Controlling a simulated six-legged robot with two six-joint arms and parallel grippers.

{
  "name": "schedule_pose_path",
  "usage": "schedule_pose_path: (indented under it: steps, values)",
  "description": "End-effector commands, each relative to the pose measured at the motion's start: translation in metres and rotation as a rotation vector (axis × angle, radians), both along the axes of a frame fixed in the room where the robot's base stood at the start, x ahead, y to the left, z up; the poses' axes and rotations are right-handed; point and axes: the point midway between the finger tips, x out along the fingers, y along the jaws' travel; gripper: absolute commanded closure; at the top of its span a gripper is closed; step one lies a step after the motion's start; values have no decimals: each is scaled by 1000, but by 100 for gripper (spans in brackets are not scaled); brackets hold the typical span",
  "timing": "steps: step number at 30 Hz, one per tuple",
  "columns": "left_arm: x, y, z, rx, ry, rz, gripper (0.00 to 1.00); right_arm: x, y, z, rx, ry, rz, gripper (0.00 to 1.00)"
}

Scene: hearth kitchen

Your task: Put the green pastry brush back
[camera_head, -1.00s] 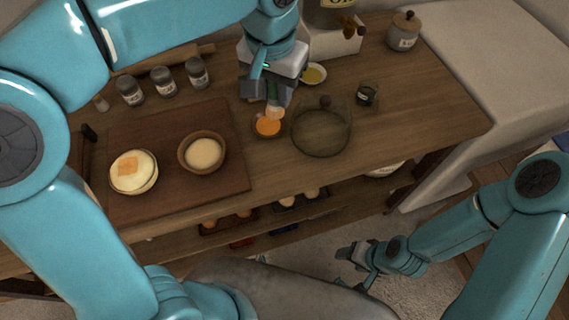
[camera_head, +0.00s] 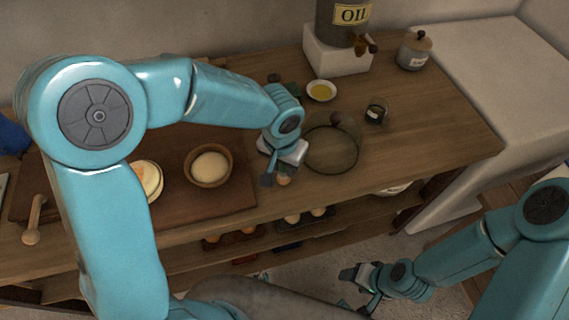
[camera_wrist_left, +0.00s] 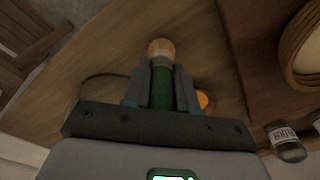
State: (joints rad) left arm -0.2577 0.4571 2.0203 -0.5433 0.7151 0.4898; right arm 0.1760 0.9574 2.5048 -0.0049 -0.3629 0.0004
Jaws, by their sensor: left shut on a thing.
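My right gripper (camera_head: 359,284) is open and empty, low in front of the table.
A dark board holds a dough bowl (camera_head: 209,168) and a round pale cake (camera_head: 150,180). An oil dish (camera_head: 321,91), small glass (camera_head: 376,113), oil crock (camera_head: 343,22) and lidded jar (camera_head: 414,52) stand behind. The right table end is clear.

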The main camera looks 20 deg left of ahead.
Motion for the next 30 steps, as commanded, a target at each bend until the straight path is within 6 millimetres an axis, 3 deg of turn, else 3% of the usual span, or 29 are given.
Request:
schedule_pose_path:
  steps: [12, 13, 15, 24, 30]
  values:
    - [0, 0, -7, 0, -1, 0, 100, 0, 0, -6, 0, 0, 0, 40]
    - [0, 0, -6, 0, -1, 0, 67, 0, 0, -4, 0, 0, 0, 40]
    - [0, 0, -6, 0, 0, 0, 48, 0, 0, -4, 0, 0, 0, 40]
    - [0, 0, -4, 0, 1, 0, 48, 0, 0, -2, 0, 0, 0, 40]
    - [-2, 1, 23, -1, -6, 1, 48, 0, 0, 2, 0, 0, 0, 40]
